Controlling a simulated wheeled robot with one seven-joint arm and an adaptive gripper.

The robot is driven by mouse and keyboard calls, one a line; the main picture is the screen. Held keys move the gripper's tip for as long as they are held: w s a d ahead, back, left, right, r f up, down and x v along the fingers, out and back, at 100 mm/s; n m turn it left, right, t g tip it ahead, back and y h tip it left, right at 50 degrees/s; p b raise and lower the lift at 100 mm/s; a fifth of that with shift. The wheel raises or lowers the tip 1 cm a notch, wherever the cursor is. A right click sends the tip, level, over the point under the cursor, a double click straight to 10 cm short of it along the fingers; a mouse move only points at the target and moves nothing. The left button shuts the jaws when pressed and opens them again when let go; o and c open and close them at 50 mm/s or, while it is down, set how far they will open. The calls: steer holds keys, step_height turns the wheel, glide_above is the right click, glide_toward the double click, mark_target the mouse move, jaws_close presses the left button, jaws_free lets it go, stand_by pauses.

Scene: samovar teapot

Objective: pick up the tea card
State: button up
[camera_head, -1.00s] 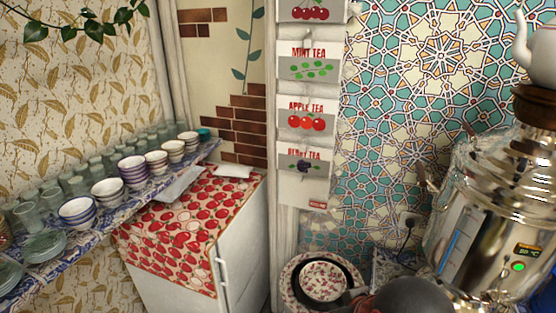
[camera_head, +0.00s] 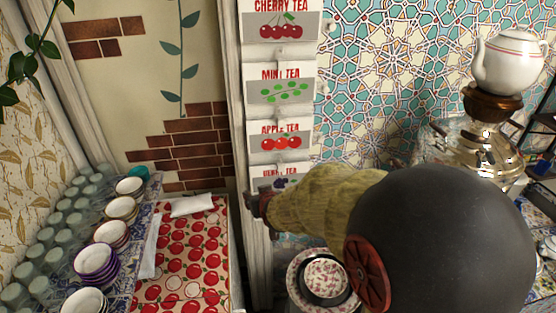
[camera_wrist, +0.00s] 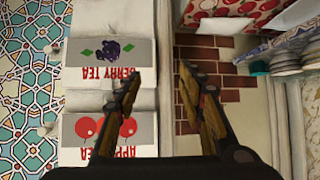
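Tea cards hang in a column on a white post: cherry tea (camera_head: 281,45), mint tea (camera_head: 270,97), apple tea (camera_head: 299,152) and berry tea (camera_head: 304,172). My gripper (camera_head: 262,203) is in front of the lower part of the berry card and hides much of it. In the wrist view the cards appear upside down, with berry tea (camera_wrist: 85,52) above apple tea (camera_wrist: 80,130). There my gripper (camera_wrist: 159,70) is open and empty. Its left finger overlaps the cards' right edge, and its right finger is over the brick wall. I cannot tell whether it touches a card.
A samovar (camera_head: 480,150) with a white teapot (camera_head: 508,65) stands at the right. A floral bowl (camera_head: 326,278) is below the cards. Stacked bowls (camera_head: 96,262) and glasses (camera_head: 45,255) line a shelf at the left, beside an apple-print cloth (camera_head: 185,255).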

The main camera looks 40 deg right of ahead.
mark_target(281, 166)
steer(key=w+d+h+p, duration=0.1)
steer(key=d+p, duration=0.1)
steer(key=d, duration=0.2)
steer(key=w+d+m+h+p, duration=0.1)
steer(key=d+p, duration=0.1)
steer(key=d, duration=0.3)
steer(key=w+d+m+t+h+p, duration=0.1)
steer(key=d+p, duration=0.2)
steer(key=d, duration=0.1)
steer(key=shift+w+d+r, duration=0.2)
steer(key=shift+w+d, duration=0.05)
steer(key=shift+d, duration=0.1)
steer(key=shift+p+x, duration=0.7)
steer(key=shift+x, duration=1.25)
steer(key=shift+d+r, duration=0.1)
steer(key=shift+r, duration=0.1)
steer(key=c, duration=0.3)
jaws_close()
